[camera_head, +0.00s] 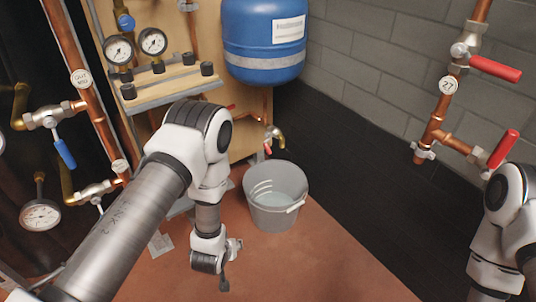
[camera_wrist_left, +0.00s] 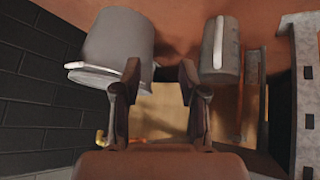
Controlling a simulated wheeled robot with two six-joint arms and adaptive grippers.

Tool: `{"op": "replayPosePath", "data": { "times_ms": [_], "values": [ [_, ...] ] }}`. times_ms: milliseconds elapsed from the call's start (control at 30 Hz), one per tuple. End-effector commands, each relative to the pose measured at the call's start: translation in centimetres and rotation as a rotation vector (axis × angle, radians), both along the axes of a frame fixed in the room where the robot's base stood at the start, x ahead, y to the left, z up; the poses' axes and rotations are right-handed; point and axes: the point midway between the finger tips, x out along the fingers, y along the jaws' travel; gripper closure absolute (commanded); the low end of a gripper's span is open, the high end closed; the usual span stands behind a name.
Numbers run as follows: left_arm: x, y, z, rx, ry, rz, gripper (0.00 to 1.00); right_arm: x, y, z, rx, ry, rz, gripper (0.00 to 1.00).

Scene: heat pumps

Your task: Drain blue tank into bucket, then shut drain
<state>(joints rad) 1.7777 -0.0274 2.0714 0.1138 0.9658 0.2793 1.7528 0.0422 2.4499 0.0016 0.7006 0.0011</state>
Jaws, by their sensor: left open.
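The blue tank (camera_head: 264,40) with a white label hangs against the board at the top centre of the head view. Below it is a brass drain tap (camera_head: 275,137) with a small red handle. The grey bucket (camera_head: 278,212) stands upright on the reddish floor below the tap; its contents are unclear. My left gripper (camera_head: 230,265) is low, left of and nearer than the bucket. In the left wrist view my left gripper (camera_wrist_left: 157,78) is open and empty, with the bucket (camera_wrist_left: 118,40) beyond its fingers. My right arm shows at the right edge, its gripper out of frame.
A second grey cylinder (camera_wrist_left: 220,48) is in the wrist view. Two gauges (camera_head: 136,47) and a metal shelf (camera_head: 165,88) are at upper left. Copper pipes with a blue-handled valve (camera_head: 65,150) and red-handled valves (camera_head: 495,68) flank the scene. Floor right of my left gripper is clear.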

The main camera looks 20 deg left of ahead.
Motion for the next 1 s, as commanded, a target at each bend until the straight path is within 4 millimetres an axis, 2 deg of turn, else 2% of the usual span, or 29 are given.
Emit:
{"op": "replayPosePath", "data": {
  "times_ms": [33,67,100,167,200,300,367,433,567,800,1000],
  "values": [
    [3.8,-0.2,-0.3,-0.018,-0.113,0.032,0.58,0.0,0.0,-1.7,0.0,-0.001,-0.001,0.6],
    [6.2,-0.4,0.2,-0.035,-0.189,0.055,0.58,0.0,0.0,-2.2,0.0,-0.001,-0.002,0.6],
    [9.4,-0.6,1.2,-0.063,-0.297,0.088,0.58,0.1,0.0,-3.0,0.0,-0.002,-0.003,0.6],
    [14.4,-1.2,3.3,-0.12,-0.477,0.135,0.58,0.1,0.0,-4.3,0.0,-0.003,-0.004,0.6],
    [17.4,-1.6,5.2,-0.163,-0.597,0.162,0.58,0.1,-0.1,-5.1,0.0,-0.003,-0.005,0.6],
    [22.3,-2.5,9.8,-0.268,-0.835,0.208,0.58,0.1,-0.1,-6.3,-0.001,-0.004,-0.007,0.6],
    [23.7,-2.8,11.6,-0.305,-0.908,0.219,0.58,0.2,-0.1,-6.5,-0.001,-0.004,-0.007,0.6],
    [24.4,-2.8,12.4,-0.321,-0.938,0.226,0.58,0.2,-0.1,-6.7,-0.001,-0.006,-0.008,0.6],
    [26.2,-2.6,12.3,-0.323,-0.941,0.225,0.58,0.3,-0.1,-7.9,-0.001,-0.009,-0.008,0.6],
    [30.6,-1.9,12.2,-0.32,-0.937,0.225,0.58,1.2,-0.2,-10.9,-0.005,-0.031,0.004,0.6],
    [31.8,-1.8,12.6,-0.318,-0.932,0.224,0.58,1.5,-0.2,-11.2,-0.007,-0.04,0.007,0.6]
  ]
}}
